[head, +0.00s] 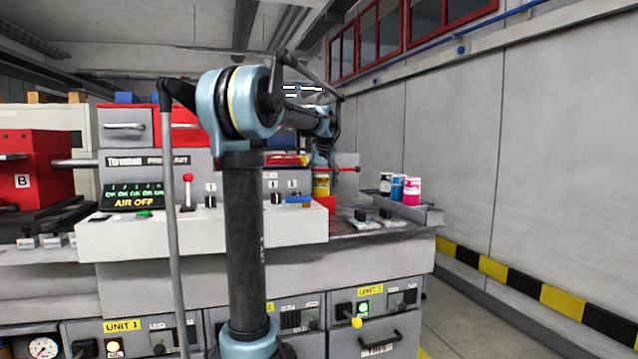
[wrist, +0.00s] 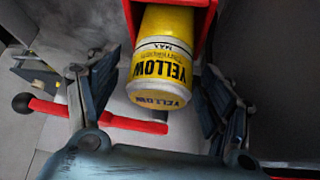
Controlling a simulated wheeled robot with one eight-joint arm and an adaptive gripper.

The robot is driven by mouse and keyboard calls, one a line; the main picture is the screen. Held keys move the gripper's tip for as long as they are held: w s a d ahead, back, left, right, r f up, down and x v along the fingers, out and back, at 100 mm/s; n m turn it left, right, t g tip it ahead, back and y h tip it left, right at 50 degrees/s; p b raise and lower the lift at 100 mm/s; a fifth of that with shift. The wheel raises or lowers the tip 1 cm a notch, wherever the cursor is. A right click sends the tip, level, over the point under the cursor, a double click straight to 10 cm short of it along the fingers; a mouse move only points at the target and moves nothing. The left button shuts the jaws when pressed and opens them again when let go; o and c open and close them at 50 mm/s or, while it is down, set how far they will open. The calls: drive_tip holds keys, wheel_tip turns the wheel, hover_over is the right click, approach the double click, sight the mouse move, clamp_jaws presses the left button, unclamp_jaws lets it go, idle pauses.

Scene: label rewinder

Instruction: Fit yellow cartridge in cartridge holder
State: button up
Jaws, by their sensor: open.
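The yellow cartridge (wrist: 165,62) is a yellow cylinder with a pale band and the word YELLOW on it. In the wrist view, its far part sits within the red cartridge holder (wrist: 208,18), and its near end sticks out towards me. I cannot tell how deep it is seated. My gripper (wrist: 160,75) is open, with one finger on each side of the cartridge and visible gaps between. In the head view, the yellow cartridge (head: 321,186) stands by the red holder (head: 328,204), below my gripper (head: 325,162), which is small and partly hidden there.
In the head view, black, blue and magenta cartridges (head: 412,191) stand on a grey tray (head: 432,214) at the right. A red-knobbed lever (head: 187,180) stands on the front panel.

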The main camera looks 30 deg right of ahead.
drive_tip(key=v, duration=1.2)
